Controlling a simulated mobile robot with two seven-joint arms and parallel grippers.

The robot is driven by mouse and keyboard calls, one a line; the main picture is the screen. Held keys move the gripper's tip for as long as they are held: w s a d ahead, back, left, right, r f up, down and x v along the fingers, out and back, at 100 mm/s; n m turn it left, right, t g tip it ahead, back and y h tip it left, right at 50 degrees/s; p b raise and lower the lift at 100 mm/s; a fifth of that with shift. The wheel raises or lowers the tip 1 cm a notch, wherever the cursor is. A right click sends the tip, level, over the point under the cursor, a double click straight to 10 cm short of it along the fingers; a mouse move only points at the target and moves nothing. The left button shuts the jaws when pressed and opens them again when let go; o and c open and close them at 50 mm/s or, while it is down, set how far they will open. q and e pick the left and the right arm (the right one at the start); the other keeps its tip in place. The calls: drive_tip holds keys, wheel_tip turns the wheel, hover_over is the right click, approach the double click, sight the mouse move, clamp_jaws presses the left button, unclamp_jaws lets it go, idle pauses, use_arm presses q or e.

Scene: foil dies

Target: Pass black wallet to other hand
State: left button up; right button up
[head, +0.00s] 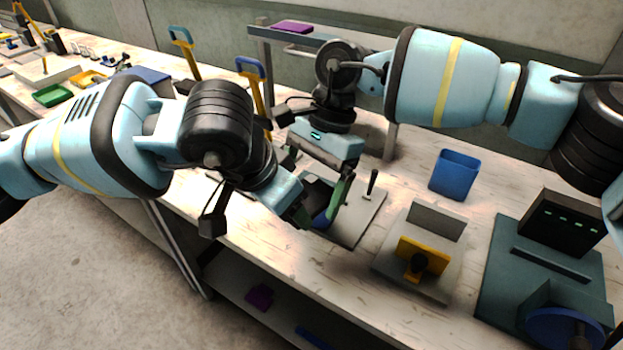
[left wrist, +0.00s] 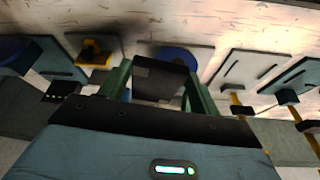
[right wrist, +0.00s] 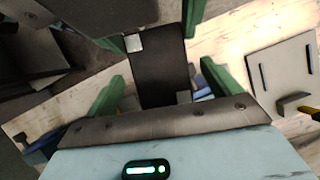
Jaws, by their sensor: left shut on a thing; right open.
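The black wallet (left wrist: 160,80) sits between the green fingers of my left gripper (left wrist: 158,88), which is shut on it above the bench. In the right wrist view the wallet (right wrist: 160,76) reaches down between the spread fingers of my right gripper (right wrist: 160,98). My right gripper is open, its fingers apart on either side of the wallet. In the head view the two grippers meet over the bench's front part, and they largely hide the wallet there.
A blue bin (head: 455,174) stands to the right on the bench. A grey fixture with a yellow clamp (head: 422,256) and a dark green machine base (head: 490,290) lie nearer right. A pale plate with an upright black handle (head: 372,184) is just beside the grippers.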

drive_tip(key=c, duration=1.1)
use_arm(q)
drive_tip(key=o, duration=1.1)
drive_tip(key=shift+c, duration=0.2)
drive_tip(key=shift+r, duration=0.1)
drive_tip(key=v, duration=1.1)
drive_tip(key=shift+r, duration=0.4)
